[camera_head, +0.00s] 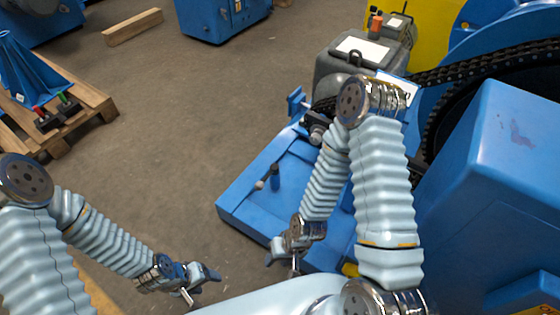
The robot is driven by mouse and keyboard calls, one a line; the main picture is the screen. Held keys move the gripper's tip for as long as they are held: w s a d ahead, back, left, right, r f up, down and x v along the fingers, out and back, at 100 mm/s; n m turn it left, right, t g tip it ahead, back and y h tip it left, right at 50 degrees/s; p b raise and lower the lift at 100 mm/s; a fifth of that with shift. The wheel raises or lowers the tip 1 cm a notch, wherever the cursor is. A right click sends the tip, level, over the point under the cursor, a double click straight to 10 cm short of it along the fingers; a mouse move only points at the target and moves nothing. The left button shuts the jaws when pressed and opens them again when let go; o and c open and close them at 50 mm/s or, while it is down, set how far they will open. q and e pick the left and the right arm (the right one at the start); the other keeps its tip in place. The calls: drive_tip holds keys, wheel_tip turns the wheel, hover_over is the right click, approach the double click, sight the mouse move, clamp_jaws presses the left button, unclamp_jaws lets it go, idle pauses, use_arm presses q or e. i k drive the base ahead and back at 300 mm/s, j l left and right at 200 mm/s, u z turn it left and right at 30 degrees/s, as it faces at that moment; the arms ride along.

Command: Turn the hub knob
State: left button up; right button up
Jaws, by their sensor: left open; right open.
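The chain drive stands at the right, with a dark chain (470,68) running around a large wheel that is partly hidden by the blue housing. I cannot tell for sure which part is the hub knob. A small round metal part (316,133) shows beside the grey gearbox (345,68), left of my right arm. My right gripper (283,262) is open over the front part of the blue base (245,205), pointing down. My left gripper (198,285) is open and empty above the floor, left of the base. Neither gripper touches a knob that I can see.
A blue housing (500,180) fills the right side. A short dark peg (275,175) stands on the base. A wooden pallet (90,105) with a blue part (30,75) lies at the left. A wooden beam (132,27) lies behind. The floor between is clear.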

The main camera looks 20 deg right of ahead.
sight(315, 139)
drive_tip(key=k+j+z, duration=0.55)
drive_tip(key=z, duration=0.3)
drive_tip(key=k+l+z, duration=0.4)
drive_tip(key=i, duration=0.5)
